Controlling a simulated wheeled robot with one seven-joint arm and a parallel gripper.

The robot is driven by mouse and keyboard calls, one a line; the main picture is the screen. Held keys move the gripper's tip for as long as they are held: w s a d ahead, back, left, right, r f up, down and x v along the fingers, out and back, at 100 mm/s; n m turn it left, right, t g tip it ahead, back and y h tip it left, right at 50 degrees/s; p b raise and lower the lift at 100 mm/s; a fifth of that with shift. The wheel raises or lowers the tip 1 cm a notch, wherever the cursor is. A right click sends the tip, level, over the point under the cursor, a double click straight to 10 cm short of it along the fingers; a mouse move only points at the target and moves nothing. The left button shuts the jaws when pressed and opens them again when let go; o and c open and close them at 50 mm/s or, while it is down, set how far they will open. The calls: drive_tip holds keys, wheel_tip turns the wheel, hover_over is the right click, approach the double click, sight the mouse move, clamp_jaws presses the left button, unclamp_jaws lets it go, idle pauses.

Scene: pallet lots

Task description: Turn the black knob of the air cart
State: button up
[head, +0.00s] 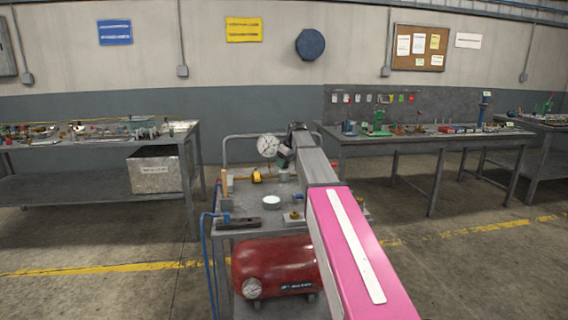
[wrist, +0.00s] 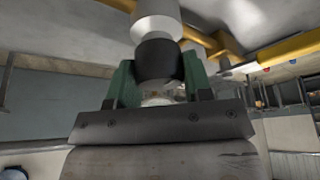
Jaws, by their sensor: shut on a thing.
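The air cart (head: 262,219) stands in the middle of the head view, a grey cart with a red tank (head: 273,266) on its lower level. A round white gauge (head: 268,146) rises at its back. The black knob (wrist: 158,60) shows in the wrist view, below a pale cylindrical part (wrist: 157,22). My gripper (wrist: 158,82) is shut on the black knob, with one green finger at each side of it. In the head view my arm hides most of the knob and part of the cart top.
A workbench with a grey bin (head: 155,172) stands at left, and another bench (head: 425,135) with tools at right. A white round item (head: 271,202) and a dark tool (head: 238,222) lie on the cart top. A blue hose (head: 207,260) hangs at its left.

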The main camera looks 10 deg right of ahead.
drive_tip(key=m+h, duration=0.1)
drive_tip(key=m, duration=0.2)
drive_tip(key=m+t+h, duration=0.1)
drive_tip(key=m, duration=0.2)
drive_tip(key=m+h, duration=0.2)
drive_tip(key=m, duration=0.3)
drive_tip(key=shift+m, duration=0.4)
idle(0.4)
drive_tip(key=o, duration=0.9)
drive_tip(key=shift+o, duration=0.2)
drive_tip(key=v, duration=1)
drive_tip(key=shift+s+a+r, duration=0.2)
drive_tip(key=shift+r, duration=0.15)
